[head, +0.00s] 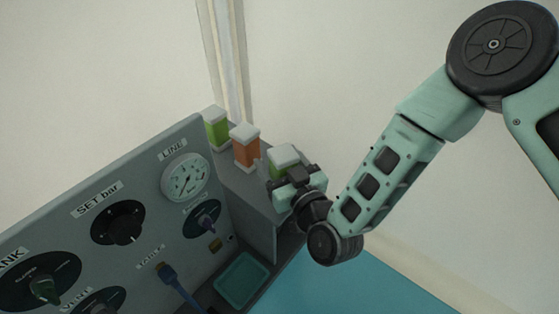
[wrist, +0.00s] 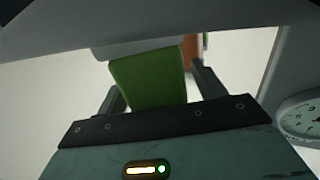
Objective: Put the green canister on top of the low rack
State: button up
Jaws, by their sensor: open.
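A green canister (head: 279,163) with a white lid stands at the near right end of a grey rack-like block (head: 252,203). My gripper (head: 284,182) is at this canister in the head view and hides its lower part. In the wrist view the green canister (wrist: 147,80) is between my two open fingers (wrist: 155,88), one on each side. Whether a finger touches it I cannot tell. A second, lime green canister (head: 216,130) with a white lid stands at the far end of the block. I cannot tell whether this block is the low rack.
An orange canister (head: 245,152) stands between the two green ones, and it shows behind in the wrist view (wrist: 191,52). A grey panel (head: 140,185) with a gauge (head: 187,177) and knobs rises left of the block. A teal tray (head: 240,279) lies below.

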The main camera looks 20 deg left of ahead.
jog(key=shift+r, duration=0.1)
jog(key=shift+s+d+r, duration=0.1)
jog(key=shift+s, duration=0.05)
jog(key=p+v, duration=0.2)
jog(key=v, duration=0.9)
jog(key=shift+s+d+p, duration=0.2)
jog(key=shift+d+p, duration=0.1)
